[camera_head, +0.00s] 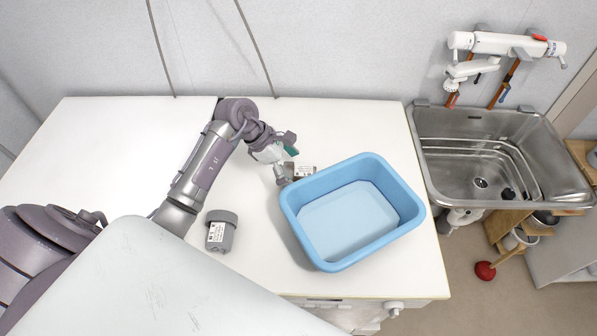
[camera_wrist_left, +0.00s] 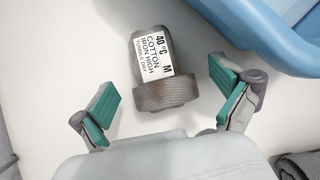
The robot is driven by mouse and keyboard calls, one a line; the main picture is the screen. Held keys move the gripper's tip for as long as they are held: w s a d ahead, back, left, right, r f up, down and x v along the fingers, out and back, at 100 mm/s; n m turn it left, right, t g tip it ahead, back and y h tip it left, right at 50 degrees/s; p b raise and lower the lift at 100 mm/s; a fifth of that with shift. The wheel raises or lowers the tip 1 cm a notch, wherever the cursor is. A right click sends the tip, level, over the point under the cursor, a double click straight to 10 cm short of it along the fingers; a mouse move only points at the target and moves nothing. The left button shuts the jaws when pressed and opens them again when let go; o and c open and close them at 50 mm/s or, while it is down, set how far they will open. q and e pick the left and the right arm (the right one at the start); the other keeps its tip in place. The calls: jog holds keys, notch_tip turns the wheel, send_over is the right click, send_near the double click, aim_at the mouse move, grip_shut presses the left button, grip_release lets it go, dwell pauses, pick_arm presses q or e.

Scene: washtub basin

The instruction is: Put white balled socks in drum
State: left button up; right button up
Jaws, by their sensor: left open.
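My left gripper (camera_head: 287,163) is open beside the blue tub's left rim in the head view. Its two teal-padded fingers also show in the left wrist view (camera_wrist_left: 165,108), spread apart. A brown-grey knitted bundle (camera_wrist_left: 160,92), like a balled sock, lies between and just beyond them, apart from both. It has a white care label reading cotton and also shows in the head view (camera_head: 304,172), partly hidden by the gripper. A darker grey bundle with a label (camera_head: 221,232) lies nearer on the counter. No clearly white socks and no drum are visible. My right gripper is out of view.
The empty blue tub (camera_head: 392,235) stands on the white counter (camera_head: 130,130), close right of the brown-grey bundle. A steel sink (camera_head: 470,130) with a wall tap (camera_head: 500,44) is at the right. The counter's far left is clear.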

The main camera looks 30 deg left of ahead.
aim_at(293, 169)
pick_arm(q)
jog(key=shift+x, duration=1.5)
jog(key=shift+w, duration=0.1)
jog(key=c, duration=1.2)
jog(key=shift+a, duration=0.1)
jog(key=shift+c, duration=0.2)
jog(key=shift+r, duration=0.1)
